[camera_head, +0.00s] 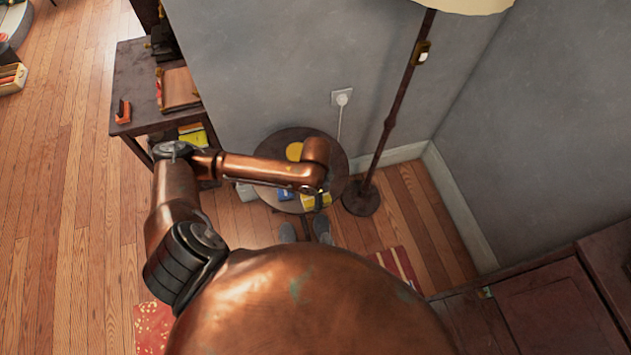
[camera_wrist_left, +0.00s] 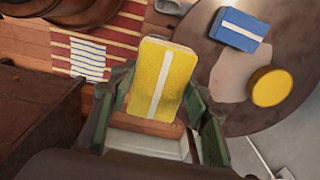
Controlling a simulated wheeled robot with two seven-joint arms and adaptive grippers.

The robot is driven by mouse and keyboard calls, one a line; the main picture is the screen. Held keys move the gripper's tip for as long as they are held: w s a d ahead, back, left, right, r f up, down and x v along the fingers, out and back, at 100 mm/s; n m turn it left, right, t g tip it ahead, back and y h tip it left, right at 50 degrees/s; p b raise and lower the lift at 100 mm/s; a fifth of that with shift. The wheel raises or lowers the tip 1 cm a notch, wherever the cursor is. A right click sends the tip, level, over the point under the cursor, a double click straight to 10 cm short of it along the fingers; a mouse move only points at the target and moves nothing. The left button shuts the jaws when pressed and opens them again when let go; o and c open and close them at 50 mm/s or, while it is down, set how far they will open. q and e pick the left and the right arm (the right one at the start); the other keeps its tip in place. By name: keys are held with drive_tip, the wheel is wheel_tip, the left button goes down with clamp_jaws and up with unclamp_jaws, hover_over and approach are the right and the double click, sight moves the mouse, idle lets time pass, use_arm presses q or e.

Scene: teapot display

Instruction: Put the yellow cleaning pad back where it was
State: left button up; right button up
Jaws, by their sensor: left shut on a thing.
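The yellow cleaning pad (camera_wrist_left: 163,78) with a white stripe is between the fingers of my left gripper (camera_wrist_left: 157,92), which is shut on it. In the head view the pad (camera_head: 322,199) shows as a small yellow patch at my left gripper (camera_head: 313,197), near the front right edge of the round table (camera_head: 268,149). My arm partly hides the table. My right gripper is not in view.
A blue pad (camera_wrist_left: 240,29) with a white stripe and a round yellow thing (camera_wrist_left: 270,86) are on the table, beside a pale patch (camera_wrist_left: 232,72). A floor lamp (camera_head: 380,140) stands right of the table. Grey slippers (camera_head: 320,229) and a striped cloth (camera_wrist_left: 88,58) are on the floor.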

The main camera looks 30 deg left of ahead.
use_arm(q)
drive_tip(key=w+a+f+b, duration=0.1)
drive_tip(key=w+f, duration=0.1)
drive_tip(key=w, duration=0.1)
drive_tip(key=w+a+f+b, duration=0.1)
drive_tip(key=w+a+f, duration=0.1)
drive_tip(key=w+f, duration=0.1)
drive_tip(key=w+a+f+b, duration=0.1)
drive_tip(key=w+f+b, duration=0.1)
drive_tip(key=w+f, duration=0.1)
drive_tip(key=shift+w+a, duration=0.15)
drive_tip(key=shift+w, duration=0.55)
drive_tip(key=shift+w+a+f, duration=0.2)
drive_tip(key=shift+w+f, duration=0.1)
drive_tip(key=shift+w, duration=0.05)
drive_tip(key=shift+w+a+f, duration=0.1)
drive_tip(key=shift+w+f, duration=0.05)
drive_tip(key=shift+f, duration=0.05)
wheel_tip(320, 180, down, 4)
drive_tip(key=shift+a+r+b, duration=0.15)
drive_tip(key=shift+r+b, duration=0.1)
drive_tip(key=shift+b, duration=0.7)
drive_tip(key=shift+w, duration=0.1)
drive_tip(key=shift+r, duration=0.1)
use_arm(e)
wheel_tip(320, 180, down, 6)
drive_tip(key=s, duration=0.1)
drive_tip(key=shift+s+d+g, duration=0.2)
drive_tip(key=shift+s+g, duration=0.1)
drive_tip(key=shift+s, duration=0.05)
